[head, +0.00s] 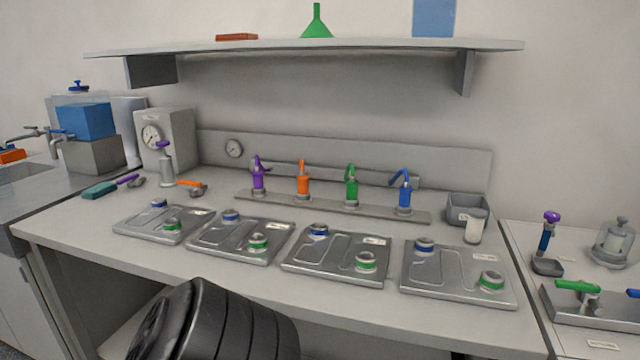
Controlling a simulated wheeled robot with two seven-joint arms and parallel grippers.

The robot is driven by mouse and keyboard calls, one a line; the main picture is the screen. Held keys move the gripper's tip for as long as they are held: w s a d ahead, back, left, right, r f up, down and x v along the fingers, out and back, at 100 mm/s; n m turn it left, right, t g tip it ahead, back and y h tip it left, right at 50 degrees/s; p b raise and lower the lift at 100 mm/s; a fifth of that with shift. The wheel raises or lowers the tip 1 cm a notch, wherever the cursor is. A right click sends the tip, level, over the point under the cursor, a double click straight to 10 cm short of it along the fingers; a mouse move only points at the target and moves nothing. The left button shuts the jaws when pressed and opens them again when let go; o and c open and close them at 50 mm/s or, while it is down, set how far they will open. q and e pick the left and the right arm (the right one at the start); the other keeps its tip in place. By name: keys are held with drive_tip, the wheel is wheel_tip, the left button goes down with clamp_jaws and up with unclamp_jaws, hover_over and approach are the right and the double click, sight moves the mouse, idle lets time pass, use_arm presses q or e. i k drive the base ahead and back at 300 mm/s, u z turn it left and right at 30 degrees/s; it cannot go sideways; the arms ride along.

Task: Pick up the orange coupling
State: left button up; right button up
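An orange coupling (303,180) stands upright on the long grey rail (330,206) at the back of the bench. A purple coupling (259,176) is to its left, and green (351,185) and blue (404,191) couplings are to its right on the same rail. Another orange-handled piece (191,184) lies on the bench further left, beside a small metal fitting. Neither of my grippers shows in the head view.
Several metal plates with blue and green ringed ports, such as this one (335,258), lie in a row in front of the rail. A grey bin (466,203) and white cup (475,228) stand right of it. A shelf (300,45) hangs above. A gauge box (178,140) stands at left.

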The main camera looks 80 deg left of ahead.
sight(302, 179)
drive_tip(key=u, duration=1.95)
